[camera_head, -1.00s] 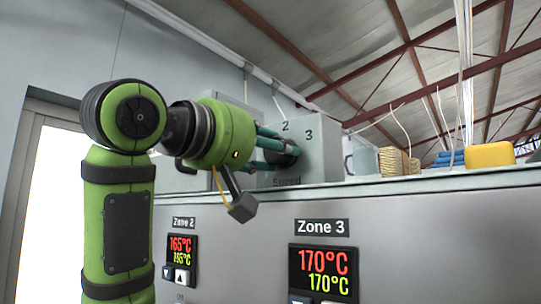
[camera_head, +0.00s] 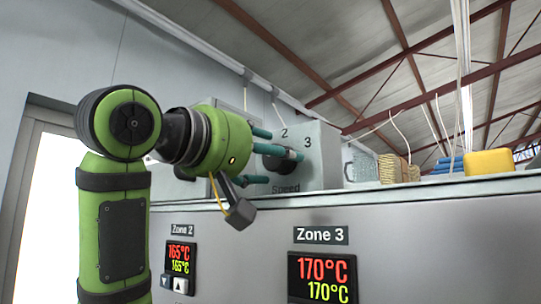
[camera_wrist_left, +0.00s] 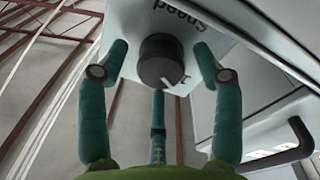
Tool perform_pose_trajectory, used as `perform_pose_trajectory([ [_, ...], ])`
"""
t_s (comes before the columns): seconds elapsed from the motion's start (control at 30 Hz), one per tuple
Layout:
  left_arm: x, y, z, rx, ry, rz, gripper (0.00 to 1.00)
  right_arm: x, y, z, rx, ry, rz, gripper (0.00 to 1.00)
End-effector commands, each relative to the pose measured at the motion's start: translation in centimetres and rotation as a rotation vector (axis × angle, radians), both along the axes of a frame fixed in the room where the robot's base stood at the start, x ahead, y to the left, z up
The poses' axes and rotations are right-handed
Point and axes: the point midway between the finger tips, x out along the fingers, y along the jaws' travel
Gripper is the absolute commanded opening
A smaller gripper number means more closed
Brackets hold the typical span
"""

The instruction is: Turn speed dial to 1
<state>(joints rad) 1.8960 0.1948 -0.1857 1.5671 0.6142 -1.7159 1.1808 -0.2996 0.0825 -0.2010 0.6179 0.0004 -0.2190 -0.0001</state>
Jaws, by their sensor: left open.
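The speed dial (camera_head: 273,163) is a black round knob on a grey box (camera_head: 318,160) marked "2", "3" and "Speed". My left gripper (camera_head: 276,157) is open, its teal fingers spread around the dial and apart from it. In the left wrist view the dial (camera_wrist_left: 159,57) sits between the spread fingers, clear of them. A white mark shows at its lower edge, beside a small character that I cannot read surely. The "1" label is hidden in the head view. My right gripper is out of view.
Below the box is a grey panel with a Zone 2 display (camera_head: 181,258) and a Zone 3 display (camera_head: 322,277). On the ledge to the right stand a glass mug (camera_head: 362,167), a wicker-like stack (camera_head: 394,168) and a yellow object (camera_head: 489,162).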

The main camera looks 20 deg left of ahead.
Motion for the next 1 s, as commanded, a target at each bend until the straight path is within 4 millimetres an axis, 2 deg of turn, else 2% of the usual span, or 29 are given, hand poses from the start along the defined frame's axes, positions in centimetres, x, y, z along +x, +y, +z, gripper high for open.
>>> perform_pose_trajectory([
  [0.5,-9.0,3.7,-0.4,-0.003,-0.004,0.003,0.66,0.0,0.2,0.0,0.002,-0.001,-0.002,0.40],
  [0.7,-10.5,4.2,-0.5,-0.002,-0.002,0.002,0.66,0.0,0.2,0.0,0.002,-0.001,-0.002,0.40],
  [1.0,-10.6,4.2,-0.5,-0.001,-0.001,0.002,0.66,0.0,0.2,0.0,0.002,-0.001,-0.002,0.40],
])
